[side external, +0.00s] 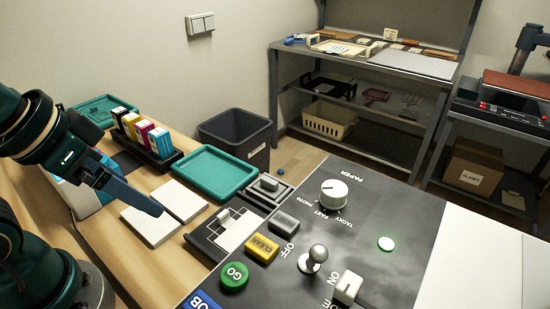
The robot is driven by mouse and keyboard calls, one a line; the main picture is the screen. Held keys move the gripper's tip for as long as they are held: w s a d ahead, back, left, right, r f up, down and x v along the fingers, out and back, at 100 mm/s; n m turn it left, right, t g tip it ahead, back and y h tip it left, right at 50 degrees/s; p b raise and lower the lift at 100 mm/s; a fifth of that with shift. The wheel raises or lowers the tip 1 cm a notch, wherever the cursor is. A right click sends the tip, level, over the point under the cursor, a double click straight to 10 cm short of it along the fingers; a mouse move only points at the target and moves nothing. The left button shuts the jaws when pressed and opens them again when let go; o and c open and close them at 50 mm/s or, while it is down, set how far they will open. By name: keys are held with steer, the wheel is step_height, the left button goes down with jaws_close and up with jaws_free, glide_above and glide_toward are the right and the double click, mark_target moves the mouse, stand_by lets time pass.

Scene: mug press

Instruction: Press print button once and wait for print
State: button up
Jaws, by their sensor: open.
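A dark control panel (300,215) fills the lower middle of the side external view. No button reads "print" legibly here.
The panel also has a white dial (333,191), a ball-topped lever (317,256) and a white switch (347,286). White tiles (150,224), a teal tray (205,172) and a rack of coloured cartridges (150,137) lie near my gripper. A dark bin (236,132) stands behind.

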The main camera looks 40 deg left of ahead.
steer(key=shift+w+a+r, duration=0.1)
steer(key=shift+w+r, duration=0.05)
steer(key=shift+w, duration=0.15)
